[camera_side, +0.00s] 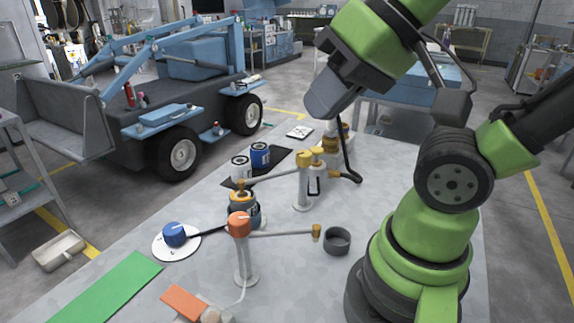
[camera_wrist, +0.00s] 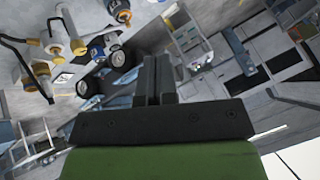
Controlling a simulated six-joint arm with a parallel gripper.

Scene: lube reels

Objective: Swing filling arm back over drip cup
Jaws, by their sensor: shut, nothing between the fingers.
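An orange-capped post (camera_side: 239,224) stands on the bench. Its thin arm points right and ends in a brass nozzle (camera_side: 317,232), just left of the dark grey drip cup (camera_side: 337,242); whether it overlaps the cup's rim is hard to tell. A yellow-capped post (camera_side: 304,160) stands farther back. Its arm points left, with a brass end (camera_side: 241,186) above an orange-topped can (camera_side: 243,204). My gripper (camera_wrist: 157,80) is shut and empty in the wrist view. In the side view it is up above the back of the bench, away from both posts, its fingertips not clearly visible.
A blue knob on a white disc (camera_side: 174,235), a green mat (camera_side: 105,288) and an orange block (camera_side: 186,303) lie at the front left. Blue and white cans (camera_side: 260,155) stand on a black mat. A black hose (camera_side: 346,177) curves behind the yellow-capped post. Bench right of the disc's far side is partly clear.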

